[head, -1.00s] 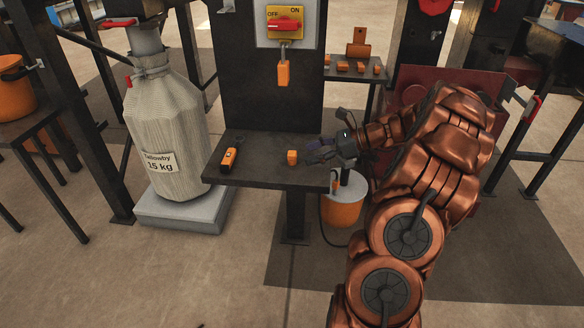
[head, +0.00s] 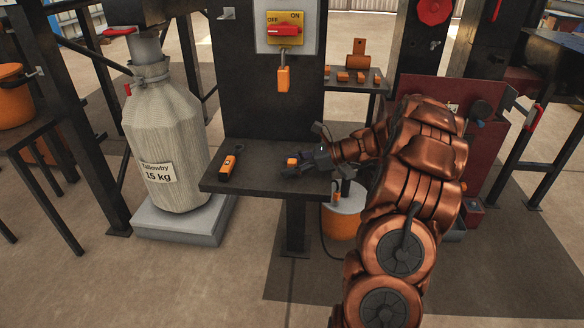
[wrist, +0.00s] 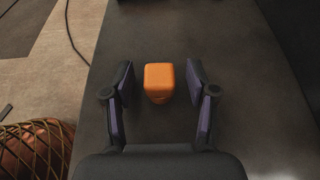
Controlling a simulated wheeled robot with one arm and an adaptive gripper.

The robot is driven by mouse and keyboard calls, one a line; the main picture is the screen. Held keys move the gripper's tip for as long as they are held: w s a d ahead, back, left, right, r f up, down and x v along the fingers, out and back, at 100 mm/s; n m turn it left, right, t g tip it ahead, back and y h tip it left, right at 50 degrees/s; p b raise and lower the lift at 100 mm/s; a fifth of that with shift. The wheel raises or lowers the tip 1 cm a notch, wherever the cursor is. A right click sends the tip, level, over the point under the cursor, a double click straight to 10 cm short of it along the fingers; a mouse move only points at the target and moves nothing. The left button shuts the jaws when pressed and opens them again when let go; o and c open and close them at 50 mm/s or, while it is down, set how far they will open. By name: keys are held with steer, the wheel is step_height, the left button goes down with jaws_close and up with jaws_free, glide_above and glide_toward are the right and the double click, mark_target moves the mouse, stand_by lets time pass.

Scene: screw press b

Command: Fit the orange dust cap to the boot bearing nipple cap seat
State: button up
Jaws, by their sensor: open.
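A small orange block-shaped cap (head: 292,162) sits on the dark metal shelf (head: 255,184). In the wrist view the orange cap (wrist: 159,80) stands between the two fingers, with dark gaps on both sides. My gripper (wrist: 158,88) is open around it and touches it on neither side in that view. I cannot tell the boot bearing nipple cap seat in these frames.
An orange handheld tool (head: 229,166) lies at the shelf's left. An orange padlock (head: 284,80) hangs under the red switch (head: 285,31). Several orange pieces sit on a small rear shelf (head: 350,86). A 15 kg sack (head: 165,145) stands left; an orange-and-white bucket (head: 340,222) is below right.

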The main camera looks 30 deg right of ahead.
mark_target(292, 160)
steer(key=shift+c, duration=0.3)
steer(key=c, duration=0.9)
step_height(292, 160, up, 10)
steer(key=p, duration=0.3)
